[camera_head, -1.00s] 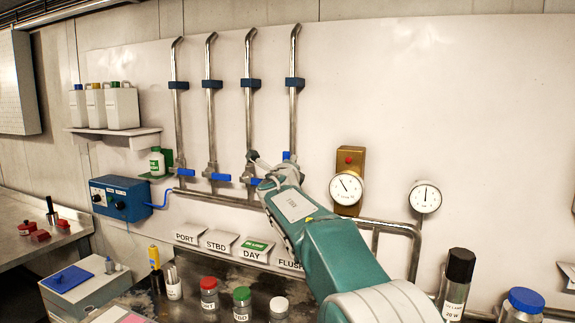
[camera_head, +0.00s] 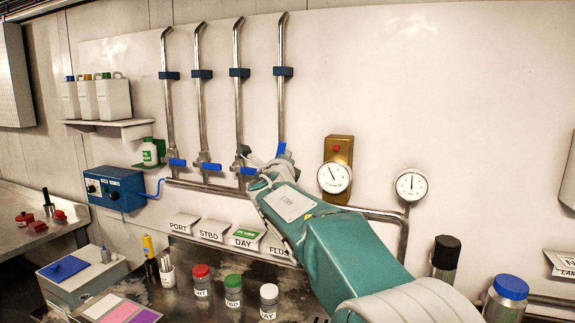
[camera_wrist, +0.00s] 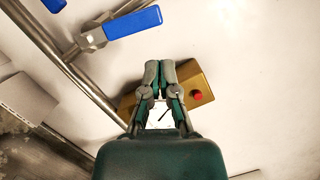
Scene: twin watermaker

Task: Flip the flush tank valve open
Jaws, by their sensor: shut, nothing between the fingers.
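Several vertical pipes with blue lever valves stand on the white wall panel. The rightmost one, above the partly hidden FLUSH card (camera_head: 279,249), has a blue flush valve handle (camera_head: 281,148) that shows upright just above my arm. In the wrist view this handle (camera_wrist: 135,22) lies roughly along its pipe, slightly angled from it. Its valve body is hidden by my arm in the head view. My gripper (camera_wrist: 160,65) is shut and empty, apart from the handle, and overlaps the brass gauge plate in the wrist view. The DAY valve handle (camera_head: 247,170) lies across its pipe.
A brass-backed gauge (camera_head: 334,177) and a second gauge (camera_head: 411,185) are on the wall right of the valves. A manifold pipe (camera_head: 385,214) runs below them. Jars with red (camera_head: 201,271), green and white lids stand on the bench. A blue box (camera_head: 115,190) is at left.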

